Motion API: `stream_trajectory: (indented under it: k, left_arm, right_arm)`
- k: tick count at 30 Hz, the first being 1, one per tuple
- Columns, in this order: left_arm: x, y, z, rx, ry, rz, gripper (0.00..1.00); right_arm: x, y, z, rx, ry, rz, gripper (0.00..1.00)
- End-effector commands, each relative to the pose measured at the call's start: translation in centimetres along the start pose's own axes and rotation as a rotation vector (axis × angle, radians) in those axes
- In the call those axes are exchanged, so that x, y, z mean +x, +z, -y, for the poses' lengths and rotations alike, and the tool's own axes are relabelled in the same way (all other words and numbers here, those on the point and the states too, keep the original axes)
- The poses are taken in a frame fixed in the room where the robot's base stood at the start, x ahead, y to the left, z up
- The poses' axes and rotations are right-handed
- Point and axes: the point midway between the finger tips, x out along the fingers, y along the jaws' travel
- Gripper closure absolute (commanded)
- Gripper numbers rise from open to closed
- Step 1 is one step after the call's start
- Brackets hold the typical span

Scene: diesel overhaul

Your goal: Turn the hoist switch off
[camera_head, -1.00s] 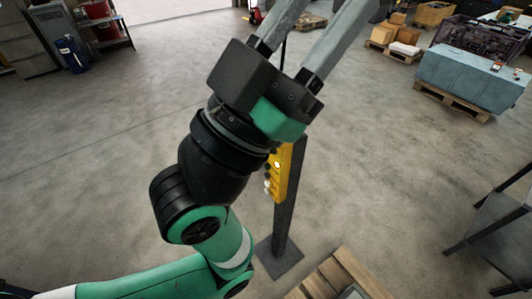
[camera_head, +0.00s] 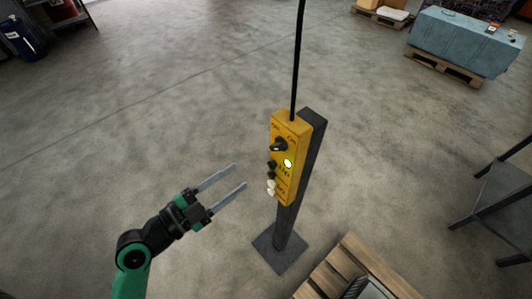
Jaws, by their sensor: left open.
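The yellow hoist control box (camera_head: 289,135) is fixed to a dark post in the middle of the head view. Its black rotary switch (camera_head: 278,146) sits near the top, between markings too small to read surely. Black and white buttons lie lower on the box. My left gripper (camera_head: 242,175) is open and empty, to the left of the box and apart from it, its two fingers pointing up and right. My right gripper is not in view.
The dark post (camera_head: 289,222) stands on a square base plate (camera_head: 282,254). A black cable (camera_head: 297,60) rises from the box. A wooden pallet (camera_head: 335,272) lies at the bottom, a dark metal table (camera_head: 500,200) at the right. The floor left of the post is clear.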

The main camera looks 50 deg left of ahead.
Motion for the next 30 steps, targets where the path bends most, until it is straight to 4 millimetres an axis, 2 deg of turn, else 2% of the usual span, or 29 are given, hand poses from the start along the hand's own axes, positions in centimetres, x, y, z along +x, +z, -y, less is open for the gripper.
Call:
stream_trajectory:
  k: [5,8,11,15,21,25,30]
  left_arm:
    - [0.3,0.2,0.3,0.004,-0.008,0.002,0.5]
    - [1.2,0.3,0.2,0.007,-0.006,0.0,0.5]
    - [2.9,0.2,0.1,0.008,-0.007,-0.005,0.5]
    - [6.2,-0.3,0.6,0.004,-0.004,-0.001,0.5]
    - [10.1,-0.1,0.5,0.004,-0.007,0.002,0.5]
    - [11.4,0.0,0.5,0.003,-0.009,0.002,0.5]
    - [11.7,0.1,0.4,0.003,-0.009,0.003,0.5]
  right_arm:
    - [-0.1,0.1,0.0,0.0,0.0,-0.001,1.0]
    - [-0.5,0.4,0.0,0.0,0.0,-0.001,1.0]
    - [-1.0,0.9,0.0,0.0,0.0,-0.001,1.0]
    - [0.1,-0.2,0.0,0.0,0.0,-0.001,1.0]
    - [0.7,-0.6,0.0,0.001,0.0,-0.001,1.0]
    - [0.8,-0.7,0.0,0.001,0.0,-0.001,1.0]
    - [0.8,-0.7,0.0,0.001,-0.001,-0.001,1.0]
